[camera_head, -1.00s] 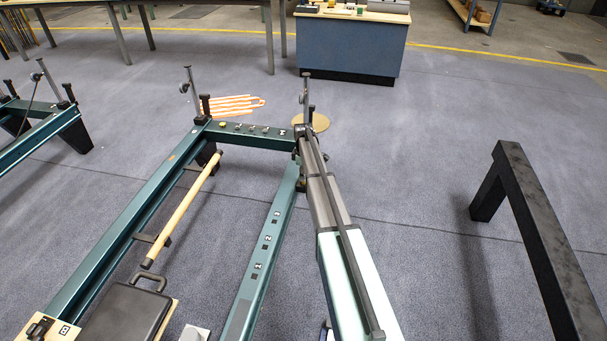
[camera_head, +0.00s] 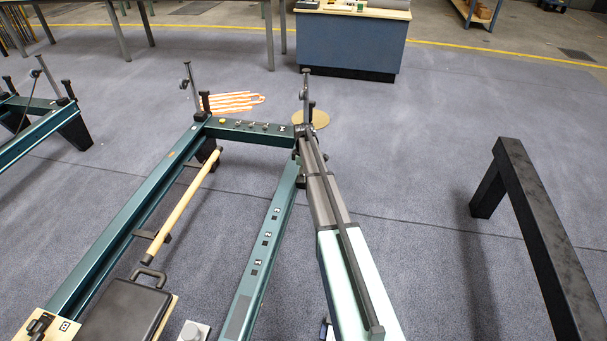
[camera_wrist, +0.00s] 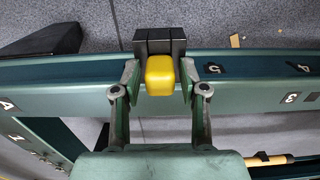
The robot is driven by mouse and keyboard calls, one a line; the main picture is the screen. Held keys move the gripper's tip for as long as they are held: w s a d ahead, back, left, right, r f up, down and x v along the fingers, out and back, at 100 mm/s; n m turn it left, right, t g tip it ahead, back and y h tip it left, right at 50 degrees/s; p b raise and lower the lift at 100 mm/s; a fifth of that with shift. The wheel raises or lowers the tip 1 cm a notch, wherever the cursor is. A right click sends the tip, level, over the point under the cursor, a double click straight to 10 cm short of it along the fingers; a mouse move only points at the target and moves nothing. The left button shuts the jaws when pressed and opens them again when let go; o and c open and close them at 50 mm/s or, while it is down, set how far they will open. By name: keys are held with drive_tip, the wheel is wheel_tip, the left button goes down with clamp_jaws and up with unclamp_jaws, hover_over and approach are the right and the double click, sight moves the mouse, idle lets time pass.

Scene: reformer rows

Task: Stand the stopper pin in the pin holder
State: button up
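A yellow block-like knob (camera_wrist: 159,75), which looks like the head of the stopper pin, sits between the two fingers of my gripper (camera_wrist: 160,82) in the wrist view. The fingers are drawn in around it, with dark surfaces close on both sides. Its lower part is hidden. A black block (camera_wrist: 160,40) shows just behind the knob, over the green rail. In the head view my arm hides the gripper and the pin. A pale block with a grey round top (camera_head: 194,332) at the bottom edge may be the pin holder; I cannot be sure.
The green reformer frame (camera_head: 130,215) has numbered marks on its near rail (camera_head: 262,250). A wooden bar (camera_head: 182,210) and a black padded case (camera_head: 125,310) lie within it. A black beam stand (camera_head: 535,220) is at the right. The floor between is clear.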

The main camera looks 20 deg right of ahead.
drive_tip(key=shift+r, duration=0.1)
wheel_tip(320, 180, up, 12)
idle(0.8)
idle(0.3)
